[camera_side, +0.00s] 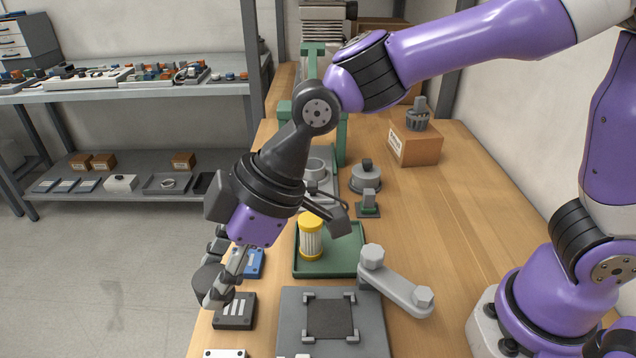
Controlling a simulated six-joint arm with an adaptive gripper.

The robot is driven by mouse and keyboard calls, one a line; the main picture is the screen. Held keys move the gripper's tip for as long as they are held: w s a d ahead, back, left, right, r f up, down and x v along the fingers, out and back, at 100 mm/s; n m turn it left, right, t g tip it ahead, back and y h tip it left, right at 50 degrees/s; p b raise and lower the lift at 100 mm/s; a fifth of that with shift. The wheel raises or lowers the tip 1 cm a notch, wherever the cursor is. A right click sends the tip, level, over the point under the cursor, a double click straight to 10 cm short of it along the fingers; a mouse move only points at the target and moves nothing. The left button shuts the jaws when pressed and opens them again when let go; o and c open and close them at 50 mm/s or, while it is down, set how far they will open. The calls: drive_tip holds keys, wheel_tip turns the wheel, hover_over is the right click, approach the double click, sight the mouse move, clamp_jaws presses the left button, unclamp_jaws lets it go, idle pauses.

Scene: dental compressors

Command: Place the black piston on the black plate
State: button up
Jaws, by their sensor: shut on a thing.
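My gripper (222,288) points down at the left edge of the wooden bench, its fingers shut on the black piston (207,278). The piston is a dark, short round piece, partly covered by the fingers. The black plate (236,312), a small dark block with pale stripes on top, lies at the bench's left edge. The fingertips and piston appear above and slightly left of the plate, overlapping its upper left corner in the picture. I cannot tell the exact height or whether they touch.
A blue plate (250,264) lies behind and a white plate (226,354) in front. A grey fixture (372,325) with a dark square centre, a grey lever (398,284), and a green tray (345,262) with a yellow-capped filter (311,238) stand to the right.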

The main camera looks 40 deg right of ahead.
drive_tip(key=s+a+n+g, duration=0.1)
drive_tip(key=s+n, duration=0.2)
drive_tip(key=s, duration=0.2)
hover_over(223, 313)
drive_tip(key=d, duration=0.3)
drive_tip(key=shift+g+y, duration=0.3)
drive_tip(key=shift+g, duration=0.1)
drive_tip(key=f, duration=0.6)
drive_tip(key=shift+s+a+f, duration=0.2)
drive_tip(key=shift+s, duration=0.1)
drive_tip(key=shift+f, duration=2.1)
drive_tip(key=shift+f, duration=0.1)
drive_tip(key=o, duration=1.2)
drive_tip(key=shift+c, duration=0.2)
